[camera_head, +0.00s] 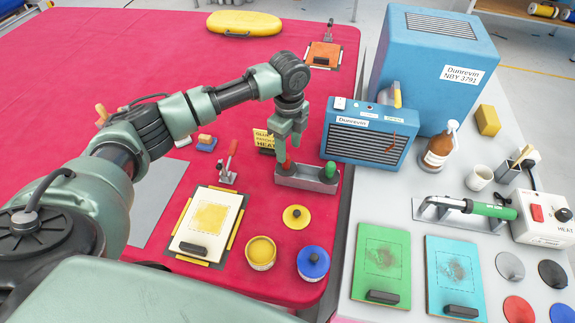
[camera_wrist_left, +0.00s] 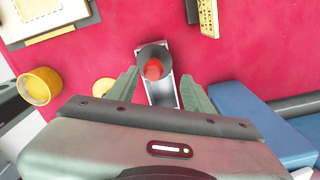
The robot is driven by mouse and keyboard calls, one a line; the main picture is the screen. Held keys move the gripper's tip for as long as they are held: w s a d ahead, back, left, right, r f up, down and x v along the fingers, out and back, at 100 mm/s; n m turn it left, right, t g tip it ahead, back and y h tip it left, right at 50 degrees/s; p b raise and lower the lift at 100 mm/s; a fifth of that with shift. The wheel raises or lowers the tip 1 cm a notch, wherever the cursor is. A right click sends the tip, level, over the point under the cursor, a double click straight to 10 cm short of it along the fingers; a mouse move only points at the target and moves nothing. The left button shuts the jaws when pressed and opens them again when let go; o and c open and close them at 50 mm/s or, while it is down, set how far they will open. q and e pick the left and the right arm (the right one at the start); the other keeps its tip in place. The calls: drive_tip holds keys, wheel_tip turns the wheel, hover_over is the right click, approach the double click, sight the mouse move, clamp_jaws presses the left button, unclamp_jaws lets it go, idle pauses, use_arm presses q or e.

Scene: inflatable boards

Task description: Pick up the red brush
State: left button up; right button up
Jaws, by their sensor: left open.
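The red brush (camera_head: 287,164) stands in a grey metal holder (camera_head: 306,182) on the red table. Only its red top shows clearly; the lower part is hidden in the holder. My left gripper (camera_head: 288,143) points down just above the red brush, fingers apart and empty. In the left wrist view, the red top (camera_wrist_left: 153,69) shows between the open fingers, inside a dark round shape over the holder. I cannot tell whether a finger touches it. My right gripper is not in view.
A yellow pot (camera_head: 261,252) and a blue-lidded pot (camera_head: 313,263) stand in front.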

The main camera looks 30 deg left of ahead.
use_arm(q)
drive_tip(key=f+p, duration=0.1)
drive_tip(key=f, duration=0.1)
drive_tip(key=s+f, duration=0.1)
drive_tip(key=f, duration=0.1)
drive_tip(key=shift+s+a+f+p, duration=0.1)
drive_tip(key=shift+f+p, duration=0.1)
drive_tip(key=shift+p, duration=0.2)
drive_tip(key=shift+f, duration=0.4)
clamp_jaws()
drive_tip(key=shift+r, duration=0.15)
drive_tip(key=shift+r, duration=0.5)
wheel_tip(320, 180, up, 19)
drive_tip(key=b, duration=0.3)
